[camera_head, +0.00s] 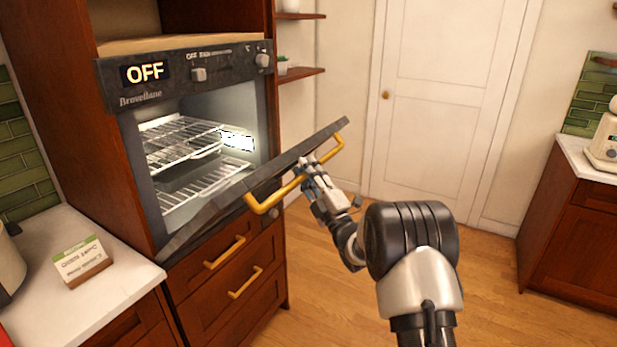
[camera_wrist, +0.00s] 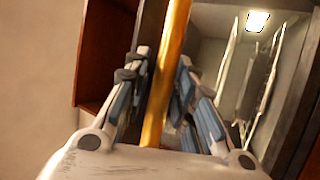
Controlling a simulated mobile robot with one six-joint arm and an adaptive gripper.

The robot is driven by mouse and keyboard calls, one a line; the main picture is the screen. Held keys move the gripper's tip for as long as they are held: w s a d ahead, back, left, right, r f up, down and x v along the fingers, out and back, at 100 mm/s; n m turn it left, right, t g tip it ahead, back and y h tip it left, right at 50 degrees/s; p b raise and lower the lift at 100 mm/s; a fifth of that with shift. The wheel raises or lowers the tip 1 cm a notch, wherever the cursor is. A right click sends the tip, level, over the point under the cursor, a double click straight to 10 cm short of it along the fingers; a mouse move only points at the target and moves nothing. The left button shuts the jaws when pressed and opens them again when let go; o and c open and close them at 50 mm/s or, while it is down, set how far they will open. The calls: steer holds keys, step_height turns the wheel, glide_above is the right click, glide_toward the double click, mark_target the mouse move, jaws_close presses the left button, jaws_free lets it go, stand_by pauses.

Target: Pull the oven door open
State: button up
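The oven (camera_head: 185,75) is built into a tall brown cabinet, and its display reads OFF. Its dark door (camera_head: 215,215) is hinged at the bottom and stands partly open, tilted outward, so the lit inside shows. The yellow bar handle (camera_head: 265,200) runs along the door's outer face; it also crosses the wrist view (camera_wrist: 168,75). My gripper (camera_head: 310,172) is at the handle's right half. In the wrist view my gripper's fingers (camera_wrist: 163,85) lie on both sides of the bar, close against it, and look shut on it. The exact contact is partly hidden.
Wire racks (camera_head: 185,140) are inside the oven. Drawers with yellow handles (camera_head: 225,252) sit below the door. Wooden floor (camera_head: 500,270) is clear at the right.

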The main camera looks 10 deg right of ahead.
steer(key=s+d+f, duration=0.3)
steer(key=s+f, duration=0.9)
steer(key=f, duration=0.3)
steer(key=shift+s+d+f, duration=0.15)
steer(key=shift+f, duration=0.1)
stand_by(1.3)
steer(key=shift+c, duration=0.2)
